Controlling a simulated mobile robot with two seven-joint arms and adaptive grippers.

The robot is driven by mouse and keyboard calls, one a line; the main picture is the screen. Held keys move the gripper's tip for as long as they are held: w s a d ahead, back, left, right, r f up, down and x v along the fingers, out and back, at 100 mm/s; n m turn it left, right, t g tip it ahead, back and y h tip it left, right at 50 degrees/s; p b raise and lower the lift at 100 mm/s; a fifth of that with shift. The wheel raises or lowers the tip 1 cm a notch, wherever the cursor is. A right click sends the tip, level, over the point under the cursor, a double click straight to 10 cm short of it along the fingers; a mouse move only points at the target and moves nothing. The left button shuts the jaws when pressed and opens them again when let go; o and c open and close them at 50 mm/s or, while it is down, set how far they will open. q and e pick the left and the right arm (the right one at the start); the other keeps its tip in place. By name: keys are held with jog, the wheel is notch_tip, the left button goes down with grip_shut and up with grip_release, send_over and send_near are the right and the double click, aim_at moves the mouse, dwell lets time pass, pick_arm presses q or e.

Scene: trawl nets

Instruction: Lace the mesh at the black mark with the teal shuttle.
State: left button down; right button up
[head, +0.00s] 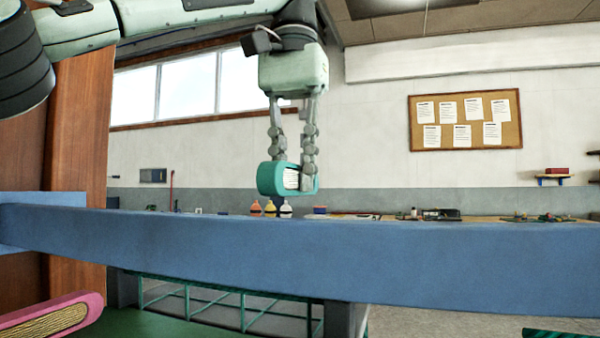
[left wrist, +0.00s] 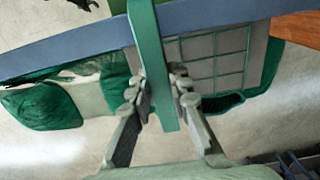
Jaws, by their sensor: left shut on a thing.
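My left gripper (head: 293,172) points down above the blue beam and is shut on the teal shuttle (head: 271,179). The shuttle lies across the fingers, with pale twine showing in its middle. In the left wrist view, the shuttle (left wrist: 151,50) is a long green bar between the fingers (left wrist: 160,97). The green mesh (head: 255,309) shows partly below the beam; it also shows as a squared panel in the left wrist view (left wrist: 222,56). I cannot make out a black mark on it. My right gripper is not in view.
The blue beam (head: 300,259) crosses the head view, hiding part of the mesh. A pink shuttle-like thing with twine (head: 52,318) lies at lower left. Floats (head: 270,209) stand on the bench behind. Green net heaps (left wrist: 45,106) show in the left wrist view. Above the beam is free room.

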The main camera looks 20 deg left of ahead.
aim_at(276, 165)
pick_arm(q)
jog(key=shift+s+a, duration=0.1)
jog(key=shift+s, duration=2.6)
jog(key=s+p, duration=0.1)
jog(key=s, duration=1.1)
jog(key=shift+s+a, duration=0.2)
jog(key=shift+a, duration=0.05)
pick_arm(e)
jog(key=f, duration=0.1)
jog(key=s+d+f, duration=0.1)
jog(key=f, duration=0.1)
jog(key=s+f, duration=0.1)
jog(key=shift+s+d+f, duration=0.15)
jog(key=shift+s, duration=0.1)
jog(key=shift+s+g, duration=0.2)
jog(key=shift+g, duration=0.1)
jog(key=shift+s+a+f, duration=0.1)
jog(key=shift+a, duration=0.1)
